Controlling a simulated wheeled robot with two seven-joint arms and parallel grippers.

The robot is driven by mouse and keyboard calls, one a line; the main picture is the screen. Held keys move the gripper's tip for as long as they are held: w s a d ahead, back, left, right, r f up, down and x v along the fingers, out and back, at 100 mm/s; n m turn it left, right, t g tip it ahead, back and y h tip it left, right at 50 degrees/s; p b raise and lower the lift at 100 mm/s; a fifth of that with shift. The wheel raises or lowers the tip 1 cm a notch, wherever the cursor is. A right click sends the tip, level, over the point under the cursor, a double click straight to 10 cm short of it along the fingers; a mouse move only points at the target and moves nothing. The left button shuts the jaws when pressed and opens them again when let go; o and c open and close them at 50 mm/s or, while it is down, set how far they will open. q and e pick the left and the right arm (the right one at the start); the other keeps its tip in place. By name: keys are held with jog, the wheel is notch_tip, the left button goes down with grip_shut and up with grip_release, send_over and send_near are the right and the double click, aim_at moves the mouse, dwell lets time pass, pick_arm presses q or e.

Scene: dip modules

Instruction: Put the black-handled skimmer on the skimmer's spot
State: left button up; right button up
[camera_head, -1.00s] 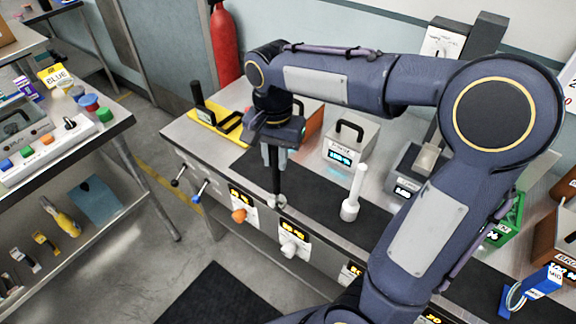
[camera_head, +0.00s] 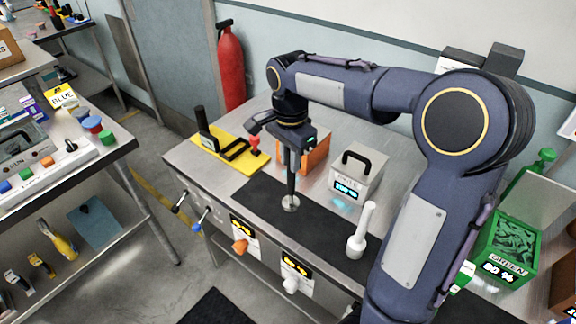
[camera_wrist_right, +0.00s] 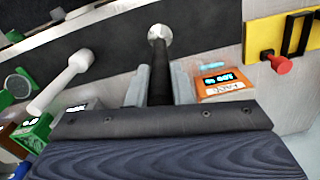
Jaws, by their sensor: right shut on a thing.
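The black-handled skimmer (camera_head: 291,188) hangs upright from my right gripper (camera_head: 290,153), with its small round metal head at the bottom. In the head view the head appears over the black mat (camera_head: 262,197); whether it touches is hard to tell. In the right wrist view the skimmer's dark handle (camera_wrist_right: 160,78) runs between the two fingers of my right gripper (camera_wrist_right: 157,88), which are shut on it. The metal head shows beyond, against the mat near its edge. I cannot tell which place is the skimmer's spot. My left gripper is not in view.
A white tool (camera_head: 361,232) stands on the mat to the right. Behind are a grey box with a handle (camera_head: 356,172), an orange box (camera_head: 316,153) and a yellow board (camera_head: 226,150) bearing a black holder and a red piece. A green bin (camera_head: 505,250) stands far right.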

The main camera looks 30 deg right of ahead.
aim_at(291, 178)
jog(key=shift+w+f, duration=0.45)
jog(key=shift+f, duration=0.05)
jog(key=shift+w+d+f, duration=0.1)
jog(key=shift+w+f, duration=0.05)
jog(key=shift+f, duration=0.8)
jog(key=shift+w+f, duration=0.1)
jog(key=shift+f, duration=0.8)
jog(key=shift+f, duration=0.2)
jog(key=o, duration=0.9)
jog(key=shift+r, duration=0.15)
